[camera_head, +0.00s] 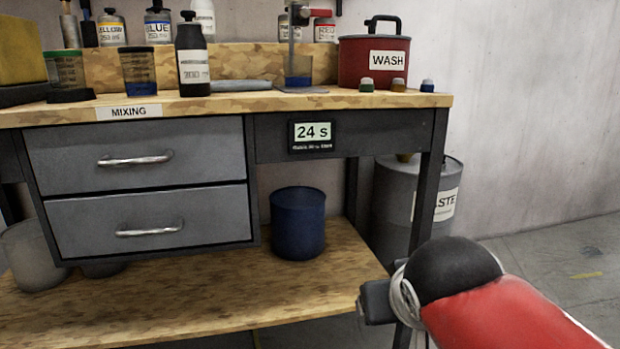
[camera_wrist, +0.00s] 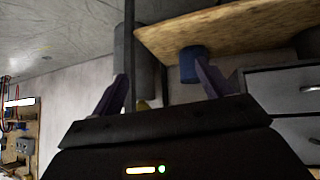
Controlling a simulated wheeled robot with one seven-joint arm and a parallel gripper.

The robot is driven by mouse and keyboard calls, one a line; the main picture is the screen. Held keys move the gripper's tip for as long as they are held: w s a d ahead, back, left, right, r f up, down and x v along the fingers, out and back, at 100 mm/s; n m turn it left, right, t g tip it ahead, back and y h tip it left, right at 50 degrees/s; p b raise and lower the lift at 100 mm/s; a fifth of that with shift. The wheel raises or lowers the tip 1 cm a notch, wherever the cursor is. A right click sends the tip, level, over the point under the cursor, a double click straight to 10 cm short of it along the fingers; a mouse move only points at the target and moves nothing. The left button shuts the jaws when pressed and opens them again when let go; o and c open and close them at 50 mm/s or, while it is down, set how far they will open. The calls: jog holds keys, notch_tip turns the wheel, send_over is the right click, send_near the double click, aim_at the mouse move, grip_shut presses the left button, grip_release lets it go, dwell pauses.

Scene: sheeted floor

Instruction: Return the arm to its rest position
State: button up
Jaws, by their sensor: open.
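My arm, red with a black rounded joint, reaches in from the bottom right in the head view, in front of the workbench (camera_head: 300,112). My gripper (camera_wrist: 163,90) shows in the wrist view, its two dark fingers spread wide apart with nothing between them. In the head view the fingertips cannot be made out. The wrist view is upside down and shows the bench's lower shelf (camera_wrist: 240,28) and the blue bin (camera_wrist: 190,66) beyond the fingers.
The workbench carries bottles, cups and a red WASH pot (camera_head: 365,62). Two grey drawers (camera_head: 140,190) are shut. A blue bin (camera_head: 298,225) stands on the lower shelf. A grey waste drum (camera_head: 400,205) stands behind the right bench leg (camera_head: 430,180). The floor at right (camera_head: 560,255) is clear.

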jog(key=s+d+f+m+g, duration=0.1)
jog(key=s+d+f+g, duration=0.2)
jog(key=s+f, duration=0.7)
notch_tip(320, 180, up, 13)
jog(key=w+p, duration=0.1)
jog(key=p, duration=1.2)
jog(key=shift+w+f+y+p, duration=0.15)
jog(key=shift+w+y+p, duration=0.1)
jog(key=shift+y+p, duration=0.05)
jog(key=shift+d, duration=0.1)
